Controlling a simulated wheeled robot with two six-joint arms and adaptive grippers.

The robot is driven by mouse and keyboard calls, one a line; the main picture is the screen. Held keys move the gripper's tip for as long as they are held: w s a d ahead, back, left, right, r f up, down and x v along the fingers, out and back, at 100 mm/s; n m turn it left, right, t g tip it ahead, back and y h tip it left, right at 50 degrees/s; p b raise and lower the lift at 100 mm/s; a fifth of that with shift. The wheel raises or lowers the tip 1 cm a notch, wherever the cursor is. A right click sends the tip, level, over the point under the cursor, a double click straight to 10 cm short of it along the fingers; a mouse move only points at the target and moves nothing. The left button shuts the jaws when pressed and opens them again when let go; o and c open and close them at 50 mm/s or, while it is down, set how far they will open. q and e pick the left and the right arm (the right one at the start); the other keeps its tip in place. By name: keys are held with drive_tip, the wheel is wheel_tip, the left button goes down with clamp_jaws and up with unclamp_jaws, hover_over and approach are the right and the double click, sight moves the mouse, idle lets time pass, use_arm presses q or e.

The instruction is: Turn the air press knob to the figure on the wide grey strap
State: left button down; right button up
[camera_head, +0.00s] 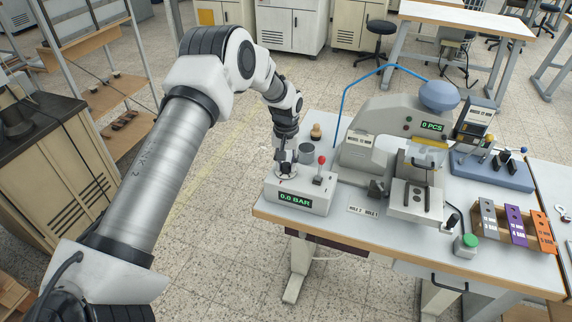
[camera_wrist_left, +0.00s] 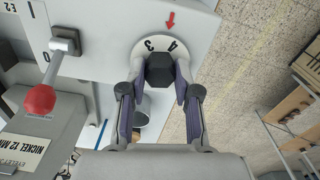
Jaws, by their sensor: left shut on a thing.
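The air press control box (camera_head: 300,198) stands at the table's front left corner, its display reading 0.0 BAR. My left gripper (camera_head: 287,166) reaches down onto its top. In the left wrist view my left gripper (camera_wrist_left: 160,82) is shut on the dark knob (camera_wrist_left: 159,68), one finger on each side. The knob sits on a white dial (camera_wrist_left: 139,52) with the figures 3 and 4 visible. A red arrow (camera_wrist_left: 170,20) points at the dial, with the 4 closest to it. The grey strap (camera_head: 488,218) lies at the table's right; its figure is too small to read. My right gripper is out of view.
A lever with a red ball (camera_head: 321,160) stands beside the knob. The press (camera_head: 385,130) is right of the box. A purple strap (camera_head: 515,224) and an orange strap (camera_head: 542,230) lie beside the grey one. A green button (camera_head: 469,240) is near the front edge.

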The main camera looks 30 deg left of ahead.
use_arm(q)
drive_tip(key=m, duration=0.4)
drive_tip(key=shift+s+f+m+b, duration=0.2)
drive_tip(key=shift+m+b, duration=0.1)
drive_tip(key=shift+b, duration=0.1)
drive_tip(key=shift+m, duration=1.6)
drive_tip(key=c, duration=0.8)
unclamp_jaws()
drive_tip(key=shift+w, duration=0.1)
drive_tip(key=shift+r, duration=0.1)
